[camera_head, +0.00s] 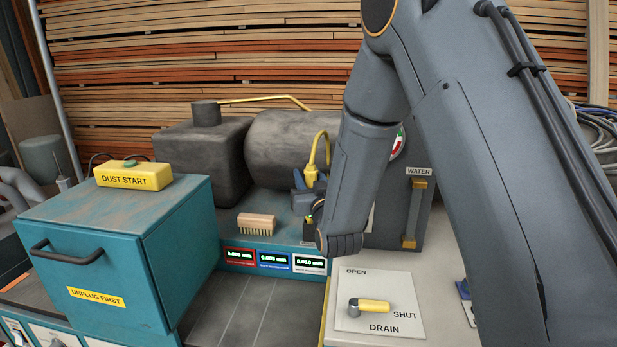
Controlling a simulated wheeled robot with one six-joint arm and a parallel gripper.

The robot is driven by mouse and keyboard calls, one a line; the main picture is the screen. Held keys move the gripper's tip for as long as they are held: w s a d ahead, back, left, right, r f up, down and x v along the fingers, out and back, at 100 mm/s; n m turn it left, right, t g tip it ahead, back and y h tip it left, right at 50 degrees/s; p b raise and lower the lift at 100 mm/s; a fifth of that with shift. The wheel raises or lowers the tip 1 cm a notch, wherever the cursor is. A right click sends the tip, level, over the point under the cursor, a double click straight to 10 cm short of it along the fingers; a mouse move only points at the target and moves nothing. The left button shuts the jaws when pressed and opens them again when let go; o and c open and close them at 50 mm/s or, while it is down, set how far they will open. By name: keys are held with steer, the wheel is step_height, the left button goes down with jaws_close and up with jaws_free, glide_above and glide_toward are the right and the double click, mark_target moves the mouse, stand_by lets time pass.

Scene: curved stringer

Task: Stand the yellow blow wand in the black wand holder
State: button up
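A yellow hooked tube with a thicker yellow body, which looks like the blow wand (313,172), stands upright in front of the dark tank. My gripper (306,188) is beside its lower body, partly hidden behind my wrist. The dark fingers are close to the yellow body. I cannot tell whether they grip it. A small black block (309,230), perhaps the wand holder, shows just below my gripper, left of my wrist. Its opening and the wand's lower end are not clear.
A wooden brush (256,224) lies on the teal ledge above several displays. A teal cabinet (95,250) with a yellow DUST START box (133,176) stands left. A DRAIN lever plate (385,318) lies front right. The dark tank (285,150) stands behind.

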steer(key=shift+o, duration=0.3)
steer(key=shift+r, duration=0.1)
steer(key=shift+r, duration=0.15)
steer(key=b+v, duration=0.2)
steer(key=v, duration=1)
steer(key=shift+b, duration=0.4)
steer(key=shift+d, duration=0.1)
